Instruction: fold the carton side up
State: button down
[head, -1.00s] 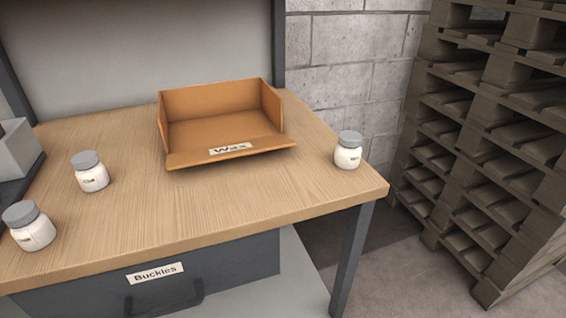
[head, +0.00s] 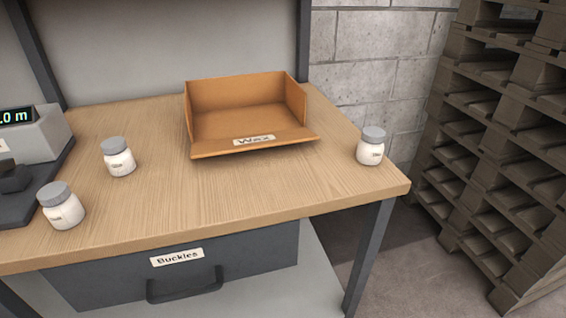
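An orange-brown carton (head: 245,92) stands on the wooden bench, toward the back right. Its back, left and right sides stand up. Its front side (head: 285,139) lies folded down toward me, nearly flat, with a white label reading "Wax". The carton's inside looks empty. My gripper does not show in the head view.
The wooden bench (head: 230,203) has a jar (head: 370,147) right of the carton. Two more jars (head: 118,157) (head: 61,206) stand left, beside a device with a display (head: 38,138). A "Buckles" drawer (head: 178,275) is below. Stacked pallets (head: 500,150) stand right.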

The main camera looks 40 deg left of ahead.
aim_at(235, 144)
jog(key=k, duration=1.95)
jog(key=u, duration=2.1)
jog(key=i, duration=0.6)
jog(key=z, duration=0.3)
